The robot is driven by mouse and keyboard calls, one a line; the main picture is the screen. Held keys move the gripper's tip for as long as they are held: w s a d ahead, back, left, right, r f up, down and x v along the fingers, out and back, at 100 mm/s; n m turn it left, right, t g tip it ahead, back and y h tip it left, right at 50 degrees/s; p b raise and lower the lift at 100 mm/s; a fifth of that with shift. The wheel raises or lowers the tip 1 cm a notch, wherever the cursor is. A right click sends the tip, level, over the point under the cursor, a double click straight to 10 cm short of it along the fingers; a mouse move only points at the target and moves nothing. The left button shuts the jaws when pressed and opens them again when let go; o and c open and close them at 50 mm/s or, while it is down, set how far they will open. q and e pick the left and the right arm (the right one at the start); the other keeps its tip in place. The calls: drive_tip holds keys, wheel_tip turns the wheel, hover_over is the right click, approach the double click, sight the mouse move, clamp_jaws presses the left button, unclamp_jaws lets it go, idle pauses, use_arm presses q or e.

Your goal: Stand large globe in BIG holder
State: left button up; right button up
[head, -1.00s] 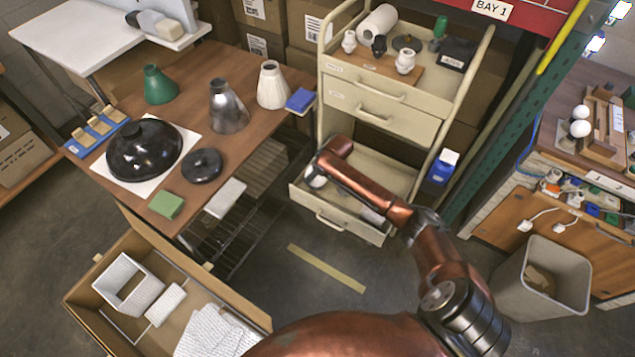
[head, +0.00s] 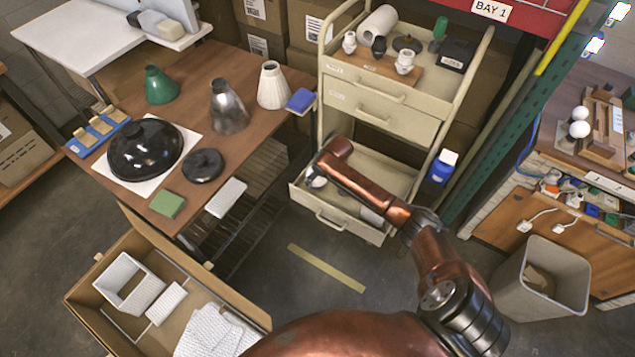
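Two white globes rest on the right-hand bench, a rear one (head: 580,112) and a front one (head: 579,129), beside a wooden rack (head: 598,148). A rounded white object (head: 316,182) shows in the open lower drawer (head: 340,222) of the cream cart, partly covered by my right arm; I cannot tell if it is a globe. My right arm reaches from the lower right over this drawer. Its fingers are hidden or too small to make out. No BIG label is legible. My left gripper is out of view.
The cart top (head: 440,98) holds small sockets on a wooden board (head: 375,65). The brown table (head: 110,95) carries lamp shades and a black dome (head: 145,150).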

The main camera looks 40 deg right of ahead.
drive_tip(key=o, duration=1.1)
drive_tip(key=shift+o, duration=0.2)
drive_tip(key=v, duration=1.2)
drive_tip(key=shift+w, duration=0.1)
